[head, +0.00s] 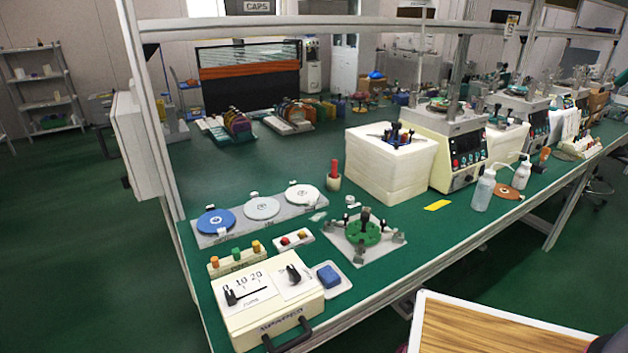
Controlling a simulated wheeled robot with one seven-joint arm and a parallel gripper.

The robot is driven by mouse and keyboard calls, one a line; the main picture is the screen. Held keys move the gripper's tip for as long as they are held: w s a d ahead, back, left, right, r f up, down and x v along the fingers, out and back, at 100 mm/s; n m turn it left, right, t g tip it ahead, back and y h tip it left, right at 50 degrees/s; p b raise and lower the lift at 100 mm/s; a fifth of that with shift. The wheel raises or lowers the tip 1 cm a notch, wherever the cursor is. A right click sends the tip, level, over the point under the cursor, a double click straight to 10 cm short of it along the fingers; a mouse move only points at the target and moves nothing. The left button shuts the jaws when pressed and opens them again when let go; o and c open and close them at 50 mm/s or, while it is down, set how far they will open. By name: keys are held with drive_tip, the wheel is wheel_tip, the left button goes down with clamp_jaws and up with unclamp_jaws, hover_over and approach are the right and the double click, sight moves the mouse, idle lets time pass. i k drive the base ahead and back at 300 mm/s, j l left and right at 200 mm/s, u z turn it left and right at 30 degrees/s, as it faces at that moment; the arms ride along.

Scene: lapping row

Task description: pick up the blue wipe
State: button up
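A small blue folded pad (328,275), which looks like the blue wipe, lies on a small white tray (343,287) near the front edge of the green bench. It sits just right of a cream control box (262,312) with a black handle. Its top and front show and nothing covers it. My gripper does not show in the head view, so its place relative to the wipe cannot be told.
Behind the wipe stand a green fixture (362,234) on a plate and a rack of discs (262,208). A white foam box (390,165) and bottles (484,190) stand right. A wooden-topped surface (500,335) is at bottom right. Bench posts (150,110) rise at left.

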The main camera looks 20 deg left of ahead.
sight(328, 276)
drive_tip(key=u, duration=1.55)
